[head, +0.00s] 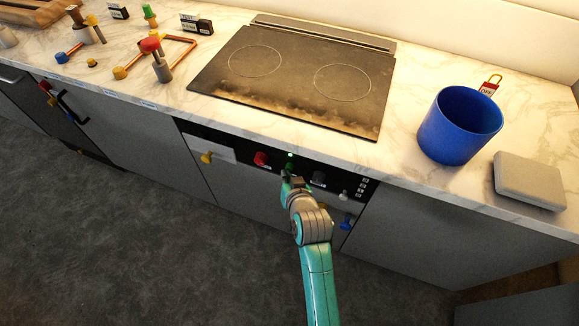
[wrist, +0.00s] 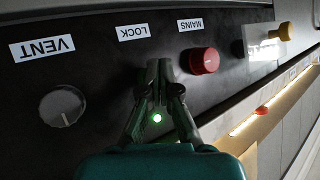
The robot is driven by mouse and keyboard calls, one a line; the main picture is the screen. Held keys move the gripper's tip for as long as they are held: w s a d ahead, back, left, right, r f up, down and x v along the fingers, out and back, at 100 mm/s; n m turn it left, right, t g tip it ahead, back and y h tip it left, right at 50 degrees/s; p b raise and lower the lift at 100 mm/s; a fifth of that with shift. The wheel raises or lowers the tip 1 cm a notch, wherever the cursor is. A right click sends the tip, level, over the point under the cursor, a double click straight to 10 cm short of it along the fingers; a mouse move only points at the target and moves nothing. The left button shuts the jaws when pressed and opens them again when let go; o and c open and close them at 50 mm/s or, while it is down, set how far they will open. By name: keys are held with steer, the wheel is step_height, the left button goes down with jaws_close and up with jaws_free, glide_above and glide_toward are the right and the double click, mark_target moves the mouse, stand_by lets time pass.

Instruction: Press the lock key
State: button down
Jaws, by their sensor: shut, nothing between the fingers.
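The black control panel (head: 330,168) is on the cabinet front below the cooktop. In the wrist view, the LOCK label (wrist: 133,32) is just above and left of my gripper's fingertips (wrist: 159,66). My gripper (head: 291,176) is shut and empty, its fingertips at the panel below this label. The lock key itself is hidden behind the fingers, so I cannot tell whether they touch it. A green light (wrist: 157,117) glows between the finger linkages, and a green light (head: 290,155) also shows above the gripper in the head view.
The red MAINS knob (wrist: 204,61) is close to the right of my fingertips. The grey VENT knob (wrist: 62,106) is further left. A yellow handle (head: 207,157) sticks out at the panel's left. Above are the cooktop (head: 290,80), a blue pot (head: 455,130) and a grey block (head: 530,180).

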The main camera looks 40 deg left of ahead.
steer(key=shift+w, duration=0.2)
steer(key=shift+w+a+r, duration=0.1)
steer(key=shift+w+r, duration=0.05)
steer(key=shift+w, duration=0.1)
stand_by(0.5)
steer(key=shift+s, duration=0.25)
steer(key=s+d, duration=0.1)
steer(key=s, duration=0.5)
steer(key=shift+d, duration=0.25)
stand_by(0.4)
